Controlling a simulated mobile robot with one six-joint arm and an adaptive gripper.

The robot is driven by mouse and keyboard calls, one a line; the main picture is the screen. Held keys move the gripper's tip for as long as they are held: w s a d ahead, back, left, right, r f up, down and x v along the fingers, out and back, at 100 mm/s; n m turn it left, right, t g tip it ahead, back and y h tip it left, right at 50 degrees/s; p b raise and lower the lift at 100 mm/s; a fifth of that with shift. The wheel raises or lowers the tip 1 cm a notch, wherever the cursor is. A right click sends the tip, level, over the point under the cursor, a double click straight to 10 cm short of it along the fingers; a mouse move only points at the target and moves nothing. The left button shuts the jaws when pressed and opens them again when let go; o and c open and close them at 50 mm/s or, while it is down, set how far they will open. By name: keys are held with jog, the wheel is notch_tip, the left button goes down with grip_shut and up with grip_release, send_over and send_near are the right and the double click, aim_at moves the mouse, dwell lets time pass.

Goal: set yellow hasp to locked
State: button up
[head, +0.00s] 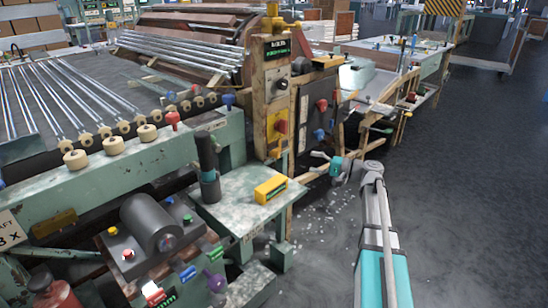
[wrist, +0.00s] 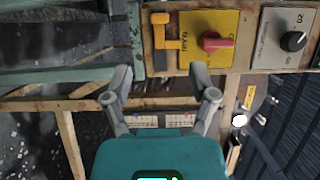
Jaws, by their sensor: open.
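An orange-yellow piece that looks like the yellow hasp (wrist: 165,43) is at the top of the wrist view, on a wooden post beside a yellow plate (wrist: 224,22) with a red knob (wrist: 216,41). The piece has a wide end and a narrower bar; whether it is locked I cannot tell. In the head view my gripper (head: 318,164) is low, right of the post.
A grey panel with a black knob (wrist: 293,41) is right of the plate. Wooden frame bars (wrist: 70,140) are close to my gripper. A green table (head: 225,200) with a yellow block (head: 271,189) stands left. The floor (head: 470,200) at right is clear.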

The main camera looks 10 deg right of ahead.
aim_at(279, 155)
jog(key=shift+a, duration=0.1)
jog(key=shift+x, duration=6.85)
